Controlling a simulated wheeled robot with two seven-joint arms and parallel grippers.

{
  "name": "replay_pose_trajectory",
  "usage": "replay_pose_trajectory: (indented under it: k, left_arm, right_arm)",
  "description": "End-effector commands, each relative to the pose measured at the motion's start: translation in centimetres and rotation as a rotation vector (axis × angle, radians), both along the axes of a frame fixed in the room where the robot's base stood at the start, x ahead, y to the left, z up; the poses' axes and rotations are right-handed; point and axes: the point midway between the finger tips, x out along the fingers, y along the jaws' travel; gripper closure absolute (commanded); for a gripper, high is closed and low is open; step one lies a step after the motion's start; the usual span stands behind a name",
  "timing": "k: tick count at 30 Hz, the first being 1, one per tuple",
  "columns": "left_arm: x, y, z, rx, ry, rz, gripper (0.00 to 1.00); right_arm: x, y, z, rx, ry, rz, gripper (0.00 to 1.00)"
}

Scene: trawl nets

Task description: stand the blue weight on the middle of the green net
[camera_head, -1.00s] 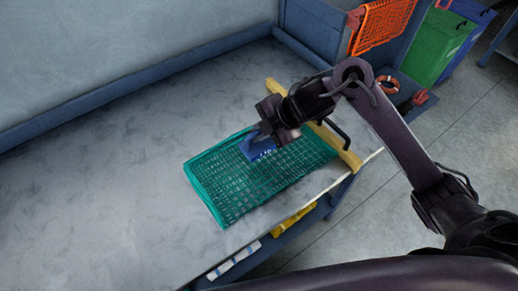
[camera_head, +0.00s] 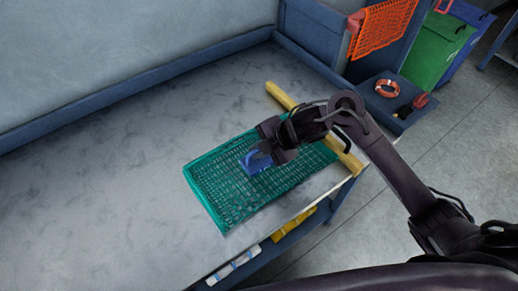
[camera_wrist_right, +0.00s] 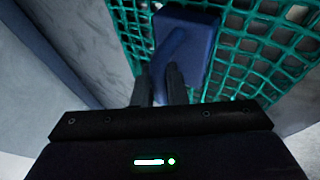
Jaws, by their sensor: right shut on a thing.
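The green net (camera_head: 214,192) lies flat on the grey table top. The blue weight (camera_head: 252,166) is over the net, near its middle; whether it touches the mesh I cannot tell. My right gripper (camera_head: 264,153) is shut on the blue weight and hides part of it. In the right wrist view the fingers (camera_wrist_right: 159,88) are at the handle of the weight (camera_wrist_right: 200,42), with green mesh (camera_wrist_right: 245,50) behind it. My left gripper is not in view.
A yellow bar (camera_head: 281,96) lies along the right end of the net, under my arm. The table (camera_head: 120,170) is clear to the left. An orange ring (camera_head: 387,88) rests on a blue shelf at the right, below an orange net (camera_head: 384,28).

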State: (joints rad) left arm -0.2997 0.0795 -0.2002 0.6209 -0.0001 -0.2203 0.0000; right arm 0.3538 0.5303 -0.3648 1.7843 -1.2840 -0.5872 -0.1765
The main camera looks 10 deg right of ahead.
Motion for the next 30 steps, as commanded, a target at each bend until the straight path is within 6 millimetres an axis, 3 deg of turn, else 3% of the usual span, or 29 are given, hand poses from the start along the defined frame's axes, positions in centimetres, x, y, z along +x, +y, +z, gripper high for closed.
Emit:
replay_pose_trajectory:
  k: [15,16,20,30]
  left_arm:
    - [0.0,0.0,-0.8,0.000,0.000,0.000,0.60]
    - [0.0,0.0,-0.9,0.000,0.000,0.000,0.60]
    - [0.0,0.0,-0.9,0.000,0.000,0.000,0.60]
    - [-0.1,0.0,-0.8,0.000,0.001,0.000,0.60]
  right_arm:
    - [-0.4,-0.1,-1.9,-0.010,0.014,0.003,1.00]
    - [-0.6,-0.2,-2.2,-0.015,0.020,0.004,0.85]
    - [-0.6,-0.2,-2.2,-0.015,0.020,0.004,0.68]
    - [-0.5,-0.2,-2.0,-0.016,0.020,0.003,0.66]
